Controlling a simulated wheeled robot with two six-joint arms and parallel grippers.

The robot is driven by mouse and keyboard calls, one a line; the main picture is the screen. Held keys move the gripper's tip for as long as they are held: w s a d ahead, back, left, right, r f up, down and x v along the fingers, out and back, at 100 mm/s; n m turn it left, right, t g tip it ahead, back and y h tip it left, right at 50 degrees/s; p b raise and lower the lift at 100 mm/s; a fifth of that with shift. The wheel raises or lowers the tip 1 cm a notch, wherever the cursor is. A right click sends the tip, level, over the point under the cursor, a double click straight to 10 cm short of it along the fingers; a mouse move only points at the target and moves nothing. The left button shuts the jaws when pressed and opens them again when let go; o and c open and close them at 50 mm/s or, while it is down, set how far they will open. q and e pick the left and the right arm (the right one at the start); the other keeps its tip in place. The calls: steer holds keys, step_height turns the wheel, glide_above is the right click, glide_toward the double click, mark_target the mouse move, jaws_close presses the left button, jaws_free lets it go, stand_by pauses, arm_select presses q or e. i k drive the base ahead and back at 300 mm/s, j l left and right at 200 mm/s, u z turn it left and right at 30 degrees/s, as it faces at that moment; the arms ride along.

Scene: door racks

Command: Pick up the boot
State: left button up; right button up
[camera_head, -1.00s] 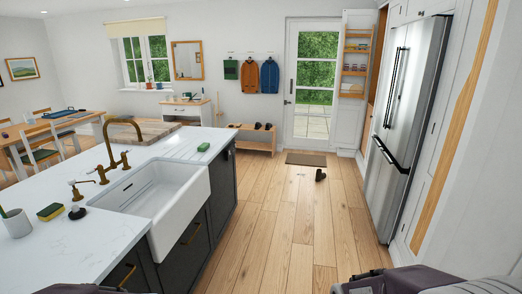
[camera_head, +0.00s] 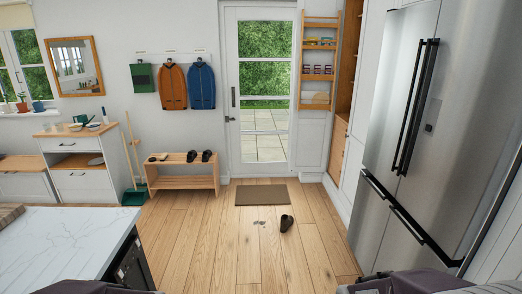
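A dark brown boot or shoe (camera_head: 287,223) lies on the wooden floor a little in front of the doormat (camera_head: 262,195). It looks small and its exact shape is hard to tell. A few small grey marks lie on the floor just left of it. Parts of my own arms show at the bottom edge, but neither gripper is in view. Nothing is seen touching the boot.
The counter corner (camera_head: 70,240) stands at the lower left, and the fridge (camera_head: 410,140) at the right. A wooden bench (camera_head: 185,180) with dark shoes stands left of the glass door (camera_head: 262,90). The floor (camera_head: 215,240) between is clear.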

mark_target(286, 221)
steer(key=i+z, duration=0.15)
steer(key=i, duration=0.6)
steer(key=i+z, duration=0.1)
steer(key=i, duration=0.6)
steer(key=i+j+z, duration=0.15)
steer(key=i, duration=0.6)
steer(key=i+l+u, duration=0.35)
steer(key=i+u, duration=0.15)
steer(key=i, duration=0.15)
steer(key=i+l+u, duration=0.45)
steer(key=i+l, duration=0.15)
steer(key=i+l+u, duration=0.5)
steer(key=l, duration=0.3)
